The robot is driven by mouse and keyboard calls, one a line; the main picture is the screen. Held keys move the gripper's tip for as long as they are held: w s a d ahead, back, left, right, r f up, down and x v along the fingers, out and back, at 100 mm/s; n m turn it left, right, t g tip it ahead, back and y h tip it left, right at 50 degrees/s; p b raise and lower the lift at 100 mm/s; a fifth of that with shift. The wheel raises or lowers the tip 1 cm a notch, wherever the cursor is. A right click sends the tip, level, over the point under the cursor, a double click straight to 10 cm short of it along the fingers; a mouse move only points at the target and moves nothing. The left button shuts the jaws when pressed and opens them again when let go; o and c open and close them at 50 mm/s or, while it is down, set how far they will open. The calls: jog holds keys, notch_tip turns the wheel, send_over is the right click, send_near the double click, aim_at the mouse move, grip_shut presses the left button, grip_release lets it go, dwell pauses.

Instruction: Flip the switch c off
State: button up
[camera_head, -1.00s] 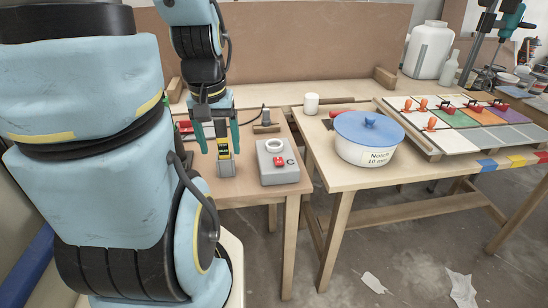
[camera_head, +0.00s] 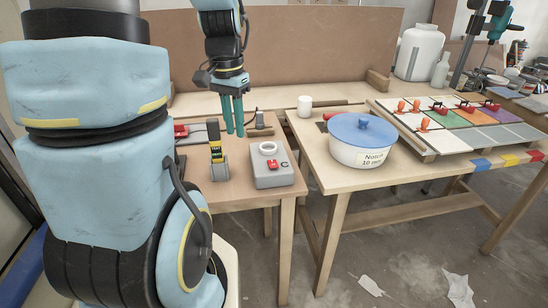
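Switch c is a grey box (camera_head: 272,181) on the left table, with a red rocker (camera_head: 274,163), a dark letter C beside it and a white ring on top. Whether the rocker is on or off is too small to tell. My gripper (camera_head: 234,134) points down with its teal fingers above the table, behind and left of the box, apart from it. The two fingers appear close together, with nothing visible between them; the wrist is turned, so their true gap is unclear.
A yellow-and-black device (camera_head: 216,142) stands upright in a grey holder left of the box. A red-topped item (camera_head: 181,130) and a small block with a cable (camera_head: 260,124) lie behind.

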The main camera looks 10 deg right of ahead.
aim_at(275, 164)
jog(key=w+d+m, duration=0.2)
jog(key=m, duration=0.1)
jog(key=w+d+r+m+g+b, duration=0.1)
jog(key=d+m, duration=0.1)
jog(key=d, duration=0.1)
jog(key=w+d+m+g, duration=0.1)
jog(key=w+d+m, duration=0.1)
jog(key=d+m, duration=0.1)
jog(key=shift+w+d+r+m, duration=0.25)
jog(key=shift+w+r+m, duration=0.05)
jog(key=shift+w+r, duration=0.1)
grip_shut()
jog(key=shift+w+d+r+m, duration=0.15)
jog(key=shift+d+r+m, duration=0.1)
jog(key=shift+d+m, duration=0.25)
jog(key=s+f+p, duration=0.1)
jog(key=f, duration=0.3)
jog(key=f+p, duration=0.1)
jog(key=f, duration=0.4)
jog(key=s+f+p, duration=0.1)
jog(key=f, duration=0.4)
jog(key=shift+s, duration=0.35)
jog(key=shift+d, duration=0.1)
